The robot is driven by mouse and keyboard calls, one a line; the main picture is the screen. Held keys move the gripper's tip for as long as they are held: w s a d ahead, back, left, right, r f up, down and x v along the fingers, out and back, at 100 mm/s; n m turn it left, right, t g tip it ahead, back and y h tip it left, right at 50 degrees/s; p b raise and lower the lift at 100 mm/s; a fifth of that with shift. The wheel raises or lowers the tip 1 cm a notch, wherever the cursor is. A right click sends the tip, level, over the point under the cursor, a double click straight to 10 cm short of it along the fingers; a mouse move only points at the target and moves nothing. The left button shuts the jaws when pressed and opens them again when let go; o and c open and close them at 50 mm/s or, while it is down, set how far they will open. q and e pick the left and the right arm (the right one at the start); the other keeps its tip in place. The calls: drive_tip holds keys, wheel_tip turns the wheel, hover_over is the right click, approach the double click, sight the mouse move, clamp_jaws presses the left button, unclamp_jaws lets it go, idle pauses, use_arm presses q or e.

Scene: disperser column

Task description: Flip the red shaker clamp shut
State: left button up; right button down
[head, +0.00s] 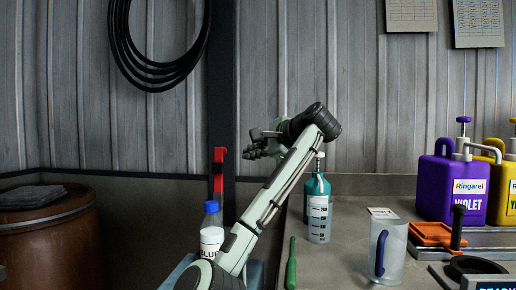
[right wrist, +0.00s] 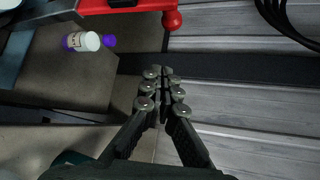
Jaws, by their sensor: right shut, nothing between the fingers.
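The red shaker clamp (head: 218,172) stands upright against a dark post in the head view, above and behind the blue-capped bottle (head: 211,232). In the right wrist view a red part (right wrist: 130,6) with a round red knob (right wrist: 172,20) shows at the top edge, partly cut off. The bottle (right wrist: 86,41) also shows there, to the left of the knob. My right gripper (head: 250,148) is shut and empty, to the right of the clamp's upper end in the head view. Its fingertips (right wrist: 161,86) appear apart from the red knob. My left gripper is out of view.
A black hose coil (head: 157,75) hangs on the wall.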

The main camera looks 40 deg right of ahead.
sight(220, 169)
use_arm(q)
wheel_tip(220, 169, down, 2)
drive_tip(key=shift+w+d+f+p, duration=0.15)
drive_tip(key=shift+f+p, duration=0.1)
drive_tip(key=shift+p, duration=0.2)
use_arm(e)
drive_tip(key=w+a, duration=0.3)
drive_tip(key=shift+w+a+r, duration=0.1)
drive_tip(key=shift+w+a, duration=0.1)
